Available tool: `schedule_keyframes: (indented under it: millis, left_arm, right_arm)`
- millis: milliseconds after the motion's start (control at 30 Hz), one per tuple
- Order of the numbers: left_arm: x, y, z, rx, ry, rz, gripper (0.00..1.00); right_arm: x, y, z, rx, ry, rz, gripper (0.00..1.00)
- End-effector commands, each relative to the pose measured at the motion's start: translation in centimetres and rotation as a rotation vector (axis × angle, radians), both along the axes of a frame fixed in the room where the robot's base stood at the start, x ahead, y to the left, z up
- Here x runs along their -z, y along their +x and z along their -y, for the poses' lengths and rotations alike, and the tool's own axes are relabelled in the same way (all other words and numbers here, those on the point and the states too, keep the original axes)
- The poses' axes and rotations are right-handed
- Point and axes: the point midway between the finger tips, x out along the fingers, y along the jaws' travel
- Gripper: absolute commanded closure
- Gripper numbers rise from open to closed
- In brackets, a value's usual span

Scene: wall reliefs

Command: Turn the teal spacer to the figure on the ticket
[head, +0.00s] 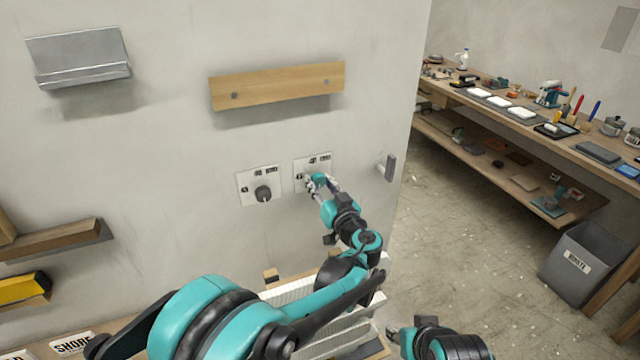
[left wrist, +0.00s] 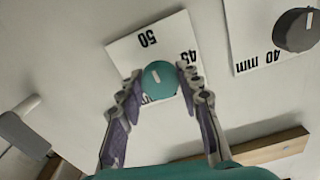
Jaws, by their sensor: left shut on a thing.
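The teal spacer (left wrist: 160,79) is a round knob with a short white mark on its face, on a white plate (left wrist: 125,50) on the wall. In the left wrist view the plate, upside down, shows 50 and 45; the mark slants up toward the 50 side, and the exact reading cannot be told. My left gripper (head: 312,182) is shut on the knob, one finger on each side; its fingertips also show in the left wrist view (left wrist: 158,82). In the head view it hides most of the knob. My right gripper (head: 394,333) shows only partly at the bottom. I cannot make out a ticket.
A dark grey knob (head: 263,194) on its own plate is just left of the teal one. A grey lever handle (head: 390,168) sticks out to the right. A wooden rail (head: 278,85) is above. A workbench (head: 560,135) and grey bin (head: 580,265) stand at the right.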

Motion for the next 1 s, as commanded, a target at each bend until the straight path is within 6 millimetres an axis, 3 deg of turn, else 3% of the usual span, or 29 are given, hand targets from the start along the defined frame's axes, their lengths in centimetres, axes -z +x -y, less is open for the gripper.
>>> schedule_keyframes:
  millis: [267,300,367,733,1000]
  left_arm:
    - [0.0,0.1,-0.2,-0.003,0.001,0.000,0.94]
    - [0.0,0.1,-0.2,-0.003,0.001,0.000,0.55]
    - [0.0,0.1,-0.1,-0.002,0.001,0.000,0.44]
    - [0.0,-0.5,0.2,0.000,0.001,0.000,0.44]
    - [0.0,-5.2,2.3,0.003,0.001,-0.001,0.44]
  right_arm:
    - [0.0,0.0,0.0,0.000,0.000,0.000,0.60]
    - [0.0,0.0,0.0,0.000,0.000,0.000,0.60]
    - [0.0,0.0,0.0,0.000,0.000,0.000,0.60]
    - [0.0,0.0,0.0,0.000,0.000,0.000,0.60]
    - [0.0,0.0,0.0,0.000,0.000,0.000,0.60]
